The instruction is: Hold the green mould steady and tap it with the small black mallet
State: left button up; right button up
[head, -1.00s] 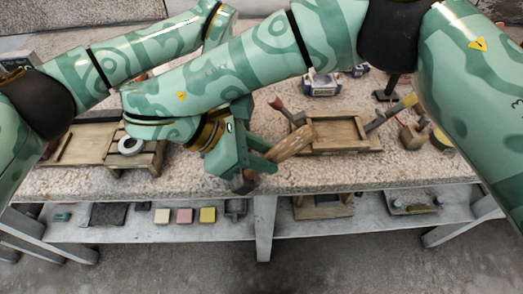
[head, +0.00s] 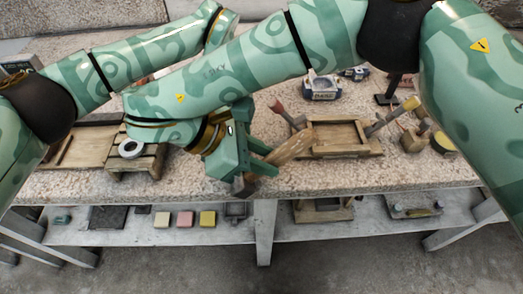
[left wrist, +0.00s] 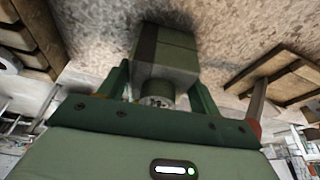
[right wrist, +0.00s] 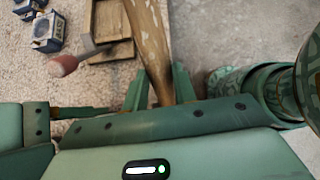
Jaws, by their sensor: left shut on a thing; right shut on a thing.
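My right gripper (head: 266,163) is shut on a worn wooden handle (head: 292,147) above the table's front edge. In the right wrist view the handle (right wrist: 150,40) runs up and away from between the fingers (right wrist: 157,80). A dark block (head: 243,186) shows just below this gripper in the head view; it looks like the mallet head. In the left wrist view my left gripper (left wrist: 162,80) is shut on a grey-green block, the mould (left wrist: 172,55), with a round stub between the fingers. My left gripper and the mould are hidden behind my right arm in the head view.
A wooden tray (head: 340,151) lies right of the handle, with a red-ended tool (head: 276,106) and a yellow-ended tool (head: 408,104) around it. A wooden stand (head: 147,165) with a white ring (head: 130,149) is at left. Coloured blocks (head: 185,219) sit on the lower shelf.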

dwell(0.4)
jog(key=w, duration=0.4)
jog(key=shift+w+a, duration=0.2)
jog(key=shift+w, duration=0.1)
jog(key=s, duration=0.3)
jog(key=shift+s+d, duration=0.3)
jog(key=shift+s, duration=0.35)
jog(key=shift+a, duration=0.1)
jog(key=shift+s, duration=0.2)
